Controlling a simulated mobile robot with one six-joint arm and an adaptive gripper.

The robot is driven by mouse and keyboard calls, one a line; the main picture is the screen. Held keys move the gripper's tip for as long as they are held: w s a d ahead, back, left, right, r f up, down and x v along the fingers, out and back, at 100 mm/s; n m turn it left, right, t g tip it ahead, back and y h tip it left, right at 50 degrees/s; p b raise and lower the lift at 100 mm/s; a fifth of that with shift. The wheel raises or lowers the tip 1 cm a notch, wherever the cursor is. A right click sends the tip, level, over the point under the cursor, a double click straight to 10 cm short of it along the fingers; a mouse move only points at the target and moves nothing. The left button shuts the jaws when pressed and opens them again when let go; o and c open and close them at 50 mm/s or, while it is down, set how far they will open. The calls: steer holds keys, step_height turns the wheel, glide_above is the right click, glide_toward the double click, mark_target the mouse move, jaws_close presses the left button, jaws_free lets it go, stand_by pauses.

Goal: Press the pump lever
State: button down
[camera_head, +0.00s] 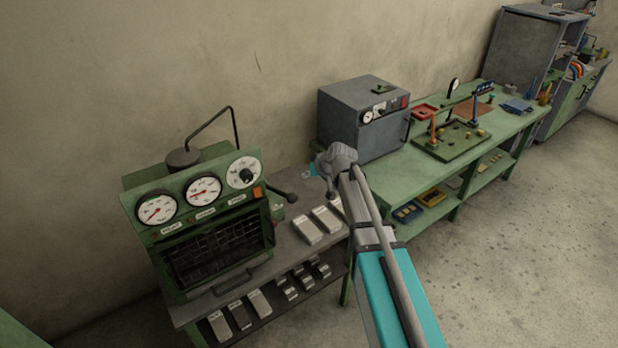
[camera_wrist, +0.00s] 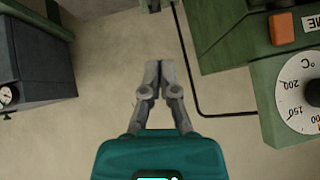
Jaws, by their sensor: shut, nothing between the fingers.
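The green machine (camera_head: 205,220) stands at the left in the head view, with round gauges on its front. A lever with a dark round knob (camera_head: 291,197) sticks out from its right side. My gripper shows in the wrist view (camera_wrist: 153,66) with its fingers together and nothing between them. In the head view my wrist is to the right of the machine, and the fingers are mostly hidden behind it. A thin dark bent rod (camera_wrist: 186,70) shows just right of the fingertips in the wrist view, with a visible gap. It also rises above the machine in the head view (camera_head: 234,122).
A temperature dial (camera_wrist: 303,93) and an orange button (camera_wrist: 283,27) are at the right in the wrist view. A grey cabinet (camera_head: 345,110) stands behind my arm. Pale blocks (camera_head: 307,231) lie on the bench. Open floor (camera_head: 520,240) is at the right.

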steer(key=b, duration=0.6)
glide_above(295, 195)
steer(key=f, duration=0.6)
steer(key=shift+w+d+f, duration=0.2)
steer(key=shift+w+d, duration=0.05)
steer(key=shift+w, duration=0.15)
steer(key=shift+s+a+f+b, duration=0.1)
steer(key=shift+s+f+b, duration=0.15)
steer(key=shift+f+b, duration=0.6)
steer(key=shift+s+a+f+b, duration=0.1)
steer(key=shift+s+f+b, duration=0.1)
steer(key=shift+f+b, duration=0.6)
